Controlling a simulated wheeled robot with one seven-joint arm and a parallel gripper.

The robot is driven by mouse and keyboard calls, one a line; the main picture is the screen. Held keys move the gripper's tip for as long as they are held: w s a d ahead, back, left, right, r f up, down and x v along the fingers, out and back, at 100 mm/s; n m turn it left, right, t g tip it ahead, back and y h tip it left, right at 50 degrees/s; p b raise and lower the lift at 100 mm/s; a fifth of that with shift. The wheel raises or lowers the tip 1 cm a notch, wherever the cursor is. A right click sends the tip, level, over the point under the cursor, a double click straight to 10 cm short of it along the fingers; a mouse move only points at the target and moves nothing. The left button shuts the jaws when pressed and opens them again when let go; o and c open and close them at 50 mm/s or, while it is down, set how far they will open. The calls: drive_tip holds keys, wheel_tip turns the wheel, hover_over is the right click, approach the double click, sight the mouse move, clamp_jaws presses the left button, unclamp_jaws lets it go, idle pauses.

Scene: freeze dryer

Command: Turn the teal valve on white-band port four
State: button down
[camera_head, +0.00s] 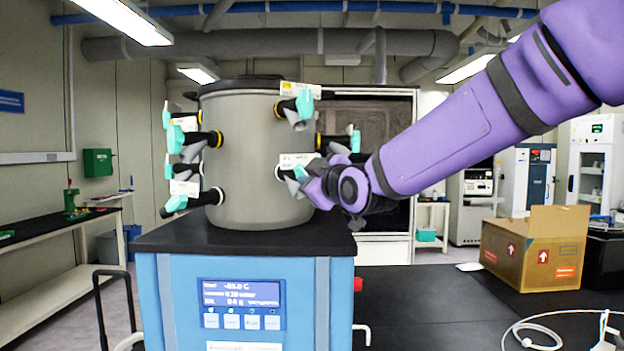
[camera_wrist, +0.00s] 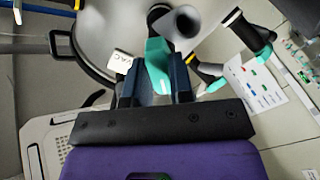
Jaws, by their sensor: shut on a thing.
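The grey drum chamber (camera_head: 255,165) carries several black ports with teal valves around its side. My gripper (camera_head: 306,183) is at the lower right port, close against the drum's front. In the wrist view, my gripper (camera_wrist: 155,88) has its dark fingers on both sides of a teal valve handle (camera_wrist: 157,62), shut on it. Another port with a white band (camera_head: 208,195) shows at the lower left.
The drum stands on a blue cabinet with a display (camera_head: 241,293). A cardboard box (camera_head: 535,252) sits on the black bench at right.

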drive_tip(key=shift+s+a+f+m, duration=0.1)
drive_tip(key=shift+m, duration=1.95)
drive_tip(key=shift+a+m, duration=0.1)
drive_tip(key=shift+m, duration=1.95)
drive_tip(key=c, duration=1)
unclamp_jaws()
drive_tip(key=v, duration=1.1)
